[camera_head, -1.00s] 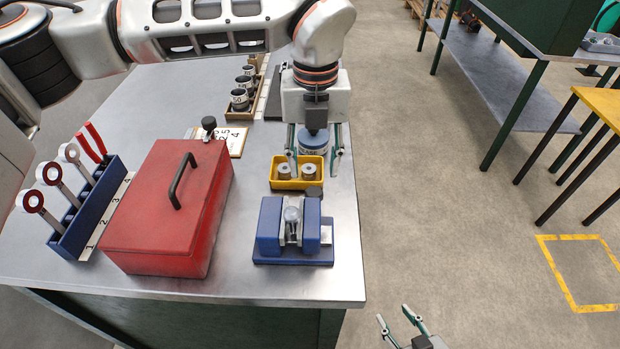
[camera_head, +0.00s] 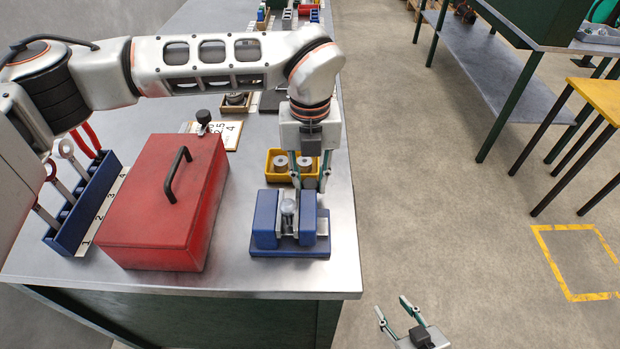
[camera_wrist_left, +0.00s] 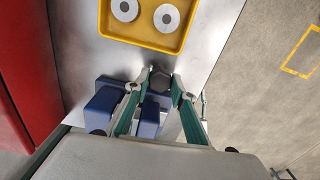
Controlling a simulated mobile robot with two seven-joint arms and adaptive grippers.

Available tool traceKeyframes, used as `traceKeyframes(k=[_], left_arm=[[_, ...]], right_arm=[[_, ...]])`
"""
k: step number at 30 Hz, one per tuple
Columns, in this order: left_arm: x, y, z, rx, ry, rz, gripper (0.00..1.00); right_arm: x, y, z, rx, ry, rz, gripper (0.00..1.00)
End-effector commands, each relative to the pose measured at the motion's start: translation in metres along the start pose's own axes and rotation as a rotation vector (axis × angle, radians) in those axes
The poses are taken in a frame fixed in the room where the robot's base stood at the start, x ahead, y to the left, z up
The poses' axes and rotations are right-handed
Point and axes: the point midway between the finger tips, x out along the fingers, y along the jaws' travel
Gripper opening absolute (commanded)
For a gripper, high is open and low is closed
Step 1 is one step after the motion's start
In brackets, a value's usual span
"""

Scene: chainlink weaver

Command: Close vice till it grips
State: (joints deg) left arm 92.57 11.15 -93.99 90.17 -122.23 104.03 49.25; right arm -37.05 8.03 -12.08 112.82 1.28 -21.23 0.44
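The blue vice (camera_head: 265,220) stands on the bench near its right front edge. A grey piece with a round top (camera_head: 287,207) sits between its two jaws. My left gripper (camera_head: 311,187) points down at the vice's back right, its fingers apart. In the left wrist view the vice (camera_wrist_left: 101,113) is partly hidden by the fingers. There a dark hexagonal knob (camera_wrist_left: 160,80) lies between the fingertips of my left gripper (camera_wrist_left: 162,74); I cannot tell whether they touch it. My right gripper (camera_head: 392,308) is open and empty, over the floor beyond the bench's right edge.
A yellow tray (camera_head: 269,165) with two grey round parts stands right behind the vice. A red toolbox (camera_head: 160,225) stands left of the vice, and a blue rack (camera_head: 75,215) with tools is farther left. Bare bench (camera_head: 235,278) lies in front of the vice.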

Motion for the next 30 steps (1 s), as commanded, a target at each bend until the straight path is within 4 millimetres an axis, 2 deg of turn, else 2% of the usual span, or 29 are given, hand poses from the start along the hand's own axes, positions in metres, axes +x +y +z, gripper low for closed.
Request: traceKeyframes(k=[14, 30], left_arm=[[-0.0006, 0.0003, -0.0003, 0.073, 0.001, 0.001, 0.03], [-0.0018, 0.0001, -0.0001, 0.528, -0.001, 0.002, 0.03]], right_arm=[[-0.0007, 0.0004, -0.0026, 0.001, 0.003, 0.000, 0.40], [-0.0037, 0.0003, -0.0060, 0.003, 0.000, -0.001, 0.40]])
